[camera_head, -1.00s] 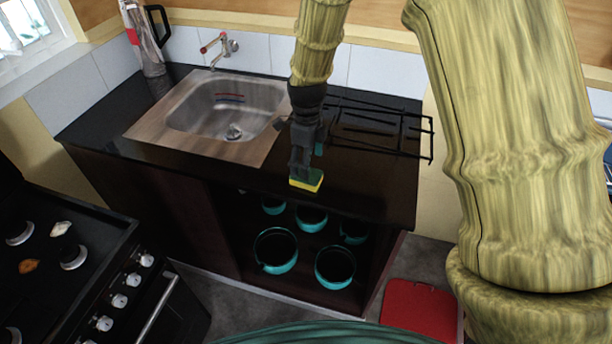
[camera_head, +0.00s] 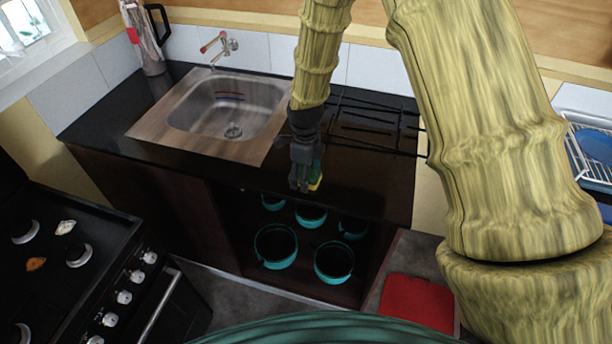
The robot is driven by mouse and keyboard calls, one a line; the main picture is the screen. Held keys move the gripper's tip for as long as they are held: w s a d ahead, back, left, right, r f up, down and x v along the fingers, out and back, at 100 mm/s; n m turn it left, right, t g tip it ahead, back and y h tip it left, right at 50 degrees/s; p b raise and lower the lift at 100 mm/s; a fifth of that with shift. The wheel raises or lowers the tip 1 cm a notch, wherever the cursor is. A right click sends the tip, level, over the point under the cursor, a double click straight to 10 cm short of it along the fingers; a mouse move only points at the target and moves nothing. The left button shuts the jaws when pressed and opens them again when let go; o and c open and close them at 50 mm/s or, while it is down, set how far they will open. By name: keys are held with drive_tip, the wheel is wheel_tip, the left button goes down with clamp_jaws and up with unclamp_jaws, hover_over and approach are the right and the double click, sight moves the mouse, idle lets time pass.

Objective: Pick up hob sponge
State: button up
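The yellow and green sponge (camera_head: 316,180) is at the front edge of the dark counter, right of the sink. Only a small part of it shows, because my gripper hides the rest. My gripper (camera_head: 303,184) is dark grey and points down, with its fingertips at the sponge's height. It overlaps the sponge in the picture. I cannot tell whether the fingers are shut on the sponge or stand open around or in front of it.
A sink (camera_head: 228,112) is left of my gripper, and a black wire rack (camera_head: 372,125) lies behind it to the right. Teal pots (camera_head: 276,246) stand in the open shelf below. A stove (camera_head: 62,255) is at the lower left.

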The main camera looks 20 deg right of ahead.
drive_tip(key=c, duration=0.6)
drive_tip(key=shift+o, duration=0.2)
drive_tip(key=shift+r, duration=0.15)
drive_tip(key=shift+r+b, duration=0.85)
drive_tip(key=shift+r, duration=0.45)
drive_tip(key=shift+s+r, duration=0.1)
drive_tip(key=shift+r, duration=0.2)
drive_tip(key=s+d+b, duration=0.2)
drive_tip(key=s, duration=0.5)
drive_tip(key=s+d+r+b, duration=0.1)
drive_tip(key=s+d+b, duration=0.1)
drive_tip(key=s, duration=0.6)
drive_tip(key=shift+d+r+b, duration=0.25)
drive_tip(key=shift+r+b, duration=0.05)
drive_tip(key=shift+b, duration=0.1)
drive_tip(key=shift+c, duration=0.3)
